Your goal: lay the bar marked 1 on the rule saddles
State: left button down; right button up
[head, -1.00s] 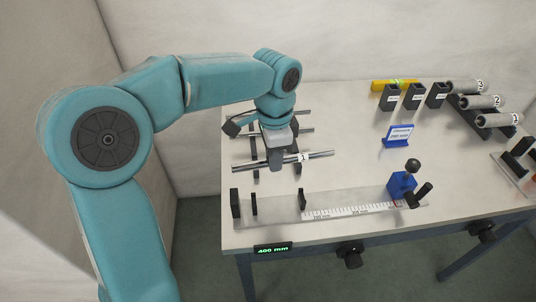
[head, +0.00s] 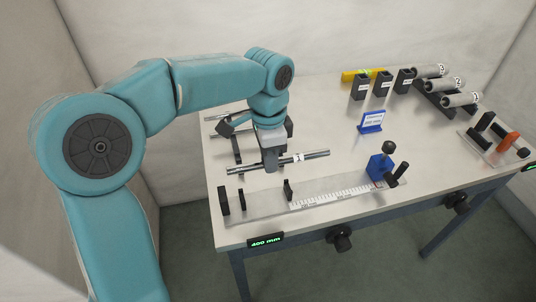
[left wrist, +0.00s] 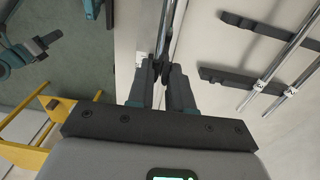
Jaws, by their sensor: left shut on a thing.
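My left gripper (head: 271,168) is shut on the steel bar marked 1 (head: 316,154), near its middle, and holds it level above the table. The bar also shows between the fingers in the left wrist view (left wrist: 181,22). The rule (head: 335,196) lies in front of the bar, nearer the table's front edge. Its dark saddles, a left one (head: 242,199) and a right one (head: 288,190), stand upright and bear no bar. A black end block (head: 224,201) is at its left end, and a blue slider (head: 380,168) at its right. My right gripper is not in view.
Behind my gripper is a dark rack (head: 237,150) with other bars, clearer in the left wrist view (left wrist: 258,28). A blue sign (head: 372,121), black holders (head: 382,84), grey tubes (head: 443,84) and a plate with a red piece (head: 508,141) stand farther right. The middle table is clear.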

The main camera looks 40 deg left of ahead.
pick_arm(q)
jog(key=shift+w+a+r+g+h+p, duration=0.25)
jog(key=shift+h+p, duration=0.25)
jog(key=shift+p, duration=0.75)
notch_tip(320, 180, down, 2)
jog(key=shift+s+d+b, duration=0.15)
jog(key=shift+b, duration=0.75)
jog(key=shift+f+b, duration=0.4)
jog(key=shift+f, duration=0.25)
jog(key=shift+f+b, duration=2.4)
jog(key=shift+f, duration=1)
jog(key=c, duration=0.9)
grip_release()
jog(key=shift+c, duration=0.2)
notch_tip(320, 180, up, 16)
jog(key=w+a+p, duration=0.1)
jog(key=p, duration=0.1)
jog(key=shift+w+a+p, duration=0.15)
jog(key=shift+a+p, duration=0.25)
